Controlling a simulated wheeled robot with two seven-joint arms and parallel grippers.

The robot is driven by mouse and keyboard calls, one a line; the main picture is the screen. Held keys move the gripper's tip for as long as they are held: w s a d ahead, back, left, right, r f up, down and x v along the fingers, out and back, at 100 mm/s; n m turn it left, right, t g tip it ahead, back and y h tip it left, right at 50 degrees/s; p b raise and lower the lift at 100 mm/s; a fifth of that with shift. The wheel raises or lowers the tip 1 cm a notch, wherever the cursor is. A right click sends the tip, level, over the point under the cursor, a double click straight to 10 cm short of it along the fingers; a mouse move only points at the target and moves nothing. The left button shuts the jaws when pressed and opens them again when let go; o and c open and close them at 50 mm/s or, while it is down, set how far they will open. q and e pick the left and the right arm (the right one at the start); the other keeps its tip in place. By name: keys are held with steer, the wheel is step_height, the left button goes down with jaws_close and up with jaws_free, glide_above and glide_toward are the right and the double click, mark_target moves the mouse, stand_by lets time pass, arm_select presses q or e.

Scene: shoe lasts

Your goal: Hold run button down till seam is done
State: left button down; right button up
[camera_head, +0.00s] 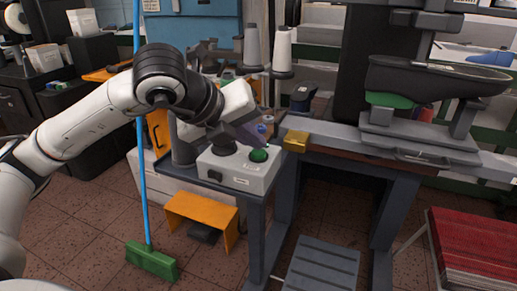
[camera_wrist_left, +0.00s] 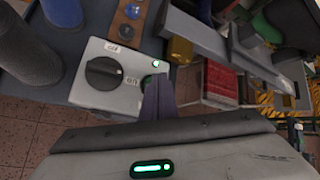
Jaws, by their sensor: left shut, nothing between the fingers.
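A pale grey control box (camera_head: 238,178) stands on the corner of a grey stand. It has a green button (camera_head: 259,155) on top and a dark round knob (camera_head: 222,147) to the button's left. My left gripper (camera_head: 258,140) is shut and empty, with its fingers pointing down just above or at the green button. In the left wrist view, the shut fingertips (camera_wrist_left: 157,82) cover part of the button spot on the box (camera_wrist_left: 122,95), next to the large dark knob (camera_wrist_left: 103,73). I cannot tell whether the button is touched or pressed. My right gripper is not in view.
A machine bed with a brass block (camera_head: 296,141) lies right of the box. A dark shoe last (camera_head: 435,80) sits farther right. Thread cones (camera_head: 283,52) stand behind. A green broom (camera_head: 152,262), an orange stool-like guard (camera_head: 203,213) and a grey pedal (camera_head: 320,266) are below.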

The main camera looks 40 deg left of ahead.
mark_target(254, 154)
arm_select(q)
steer(key=shift+r, duration=0.6)
steer(key=shift+r+p, duration=0.55)
steer(key=shift+p, duration=0.05)
steer(key=shift+r+p, duration=0.65)
steer(key=shift+r, duration=0.25)
steer(key=shift+r+p, duration=0.8)
steer(key=shift+r, duration=0.3)
